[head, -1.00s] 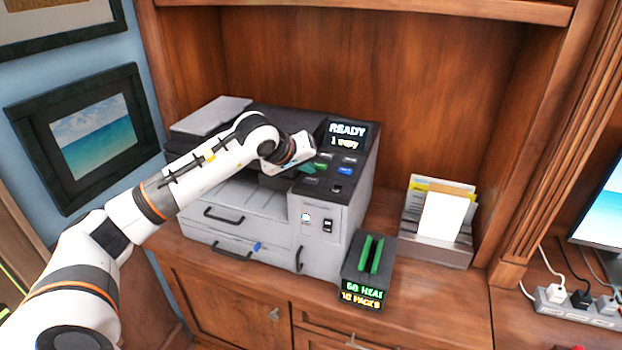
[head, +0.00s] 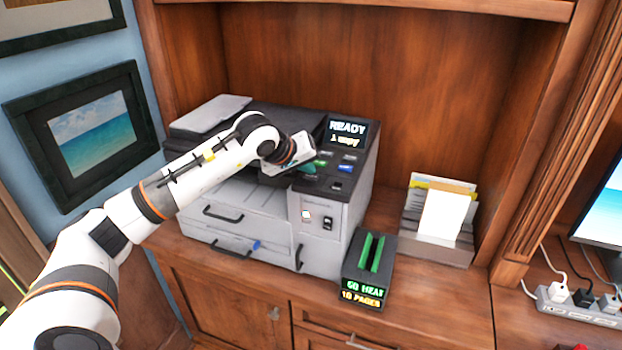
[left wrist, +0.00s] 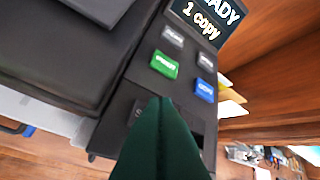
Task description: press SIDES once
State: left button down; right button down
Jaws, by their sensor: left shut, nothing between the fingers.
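The copier's control panel (head: 325,190) has several buttons below a screen (head: 346,133) reading READY, 1 copy. In the left wrist view there are a green button (left wrist: 164,65), a blue button (left wrist: 204,90), two grey buttons, an upper left one (left wrist: 172,36) and an upper right one (left wrist: 206,62), and a dark button (left wrist: 138,106) partly hidden by my fingers. The labels are too blurred to tell which is SIDES. My left gripper (head: 309,169) is shut and empty, its green fingertips (left wrist: 160,103) over the panel beside the dark button. Contact cannot be told. My right gripper is not in view.
The copier lid (head: 285,122) lies left of the panel. A stapler-like dark box (head: 352,290) with green slots stands in front right. A paper holder (head: 430,245) stands farther right, and a power strip (head: 570,308) at the far right. Shelf walls enclose the back and right.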

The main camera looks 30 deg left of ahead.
aim_at(307, 178)
pick_arm(q)
jog(key=shift+f+b, duration=0.45)
dwell(0.6)
jog(key=shift+r, duration=0.1)
jog(key=shift+r+p, duration=0.5)
jog(key=shift+r, duration=0.25)
jog(key=shift+r+p, duration=1.65)
jog(key=shift+r, duration=0.9)
jog(key=shift+f, duration=0.1)
